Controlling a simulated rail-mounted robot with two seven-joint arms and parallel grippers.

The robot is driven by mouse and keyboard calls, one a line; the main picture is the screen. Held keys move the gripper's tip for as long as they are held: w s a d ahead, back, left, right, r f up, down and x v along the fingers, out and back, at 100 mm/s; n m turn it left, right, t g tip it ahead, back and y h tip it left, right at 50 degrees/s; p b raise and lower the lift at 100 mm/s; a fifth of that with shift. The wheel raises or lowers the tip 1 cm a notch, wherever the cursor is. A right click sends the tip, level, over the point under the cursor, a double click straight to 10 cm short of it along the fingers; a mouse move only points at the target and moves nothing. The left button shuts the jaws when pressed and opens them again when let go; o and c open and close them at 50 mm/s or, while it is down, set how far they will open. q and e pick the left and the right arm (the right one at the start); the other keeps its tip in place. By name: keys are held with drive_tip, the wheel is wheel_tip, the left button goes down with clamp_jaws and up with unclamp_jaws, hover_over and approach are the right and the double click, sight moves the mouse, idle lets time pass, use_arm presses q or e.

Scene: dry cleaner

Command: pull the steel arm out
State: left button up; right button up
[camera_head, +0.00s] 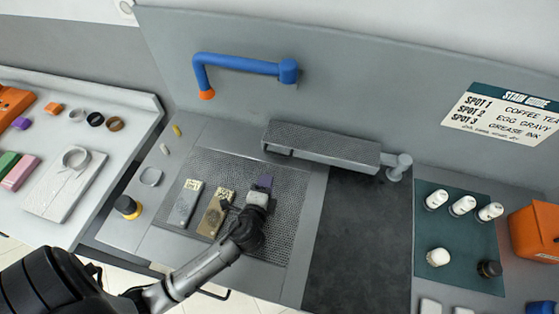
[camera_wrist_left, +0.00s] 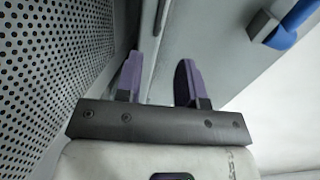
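The steel arm (camera_head: 320,146) is a long perforated grey bar along the back of the work table in the head view. Its right end meets an upright post (camera_head: 398,165); its left end has a small dark opening or bracket. My left gripper (camera_head: 265,182) is over the perforated table plate, in front of and below the arm's left end, apart from it. In the left wrist view its two purple fingers (camera_wrist_left: 160,82) stand apart with nothing between them. A perforated grey surface (camera_wrist_left: 45,75) fills the left there; I cannot tell whether it is plate or arm. My right gripper is not in view.
A blue pipe (camera_head: 240,65) with an orange tip juts from the back panel above. A grey block (camera_head: 185,203) and a tan block (camera_head: 212,214) lie left of my gripper. A dark mat (camera_head: 355,240) lies clear at right; bottles stand on a green mat (camera_head: 460,215).

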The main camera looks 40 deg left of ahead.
sight(279, 155)
use_arm(q)
drive_tip(key=x, duration=1.3)
drive_tip(key=shift+w+a+f, duration=0.1)
drive_tip(key=shift+w+a, duration=0.05)
drive_tip(key=shift+w, duration=0.2)
clamp_jaws()
